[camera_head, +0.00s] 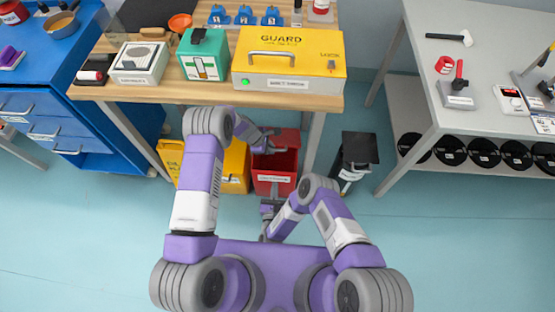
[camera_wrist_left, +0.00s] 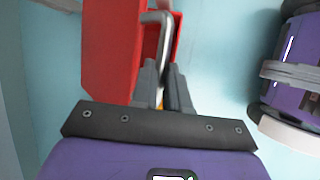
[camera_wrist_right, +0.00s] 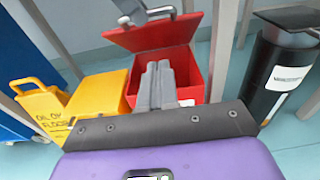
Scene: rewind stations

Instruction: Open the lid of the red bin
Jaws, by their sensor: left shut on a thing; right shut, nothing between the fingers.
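The red bin (camera_head: 274,183) stands on the floor under the front of the workbench. Its red lid (camera_wrist_right: 150,36) is raised and tilted, and the bin's opening (camera_wrist_right: 190,78) shows below it in the right wrist view. My left gripper (camera_head: 262,147) is at the lid, shut on the grey lid handle (camera_wrist_left: 158,18); the lid (camera_wrist_left: 108,50) fills the upper left of the left wrist view. My right gripper (camera_wrist_right: 157,85) is shut and empty, low in front of the bin; its arm partly hides it in the head view.
A yellow bin (camera_wrist_right: 97,95) and a yellow floor sign (camera_wrist_right: 40,110) stand left of the red bin. A black bin (camera_head: 357,155) stands to the right. The workbench (camera_head: 210,95) with a yellow guard box (camera_head: 290,60) is above. The floor in front is clear.

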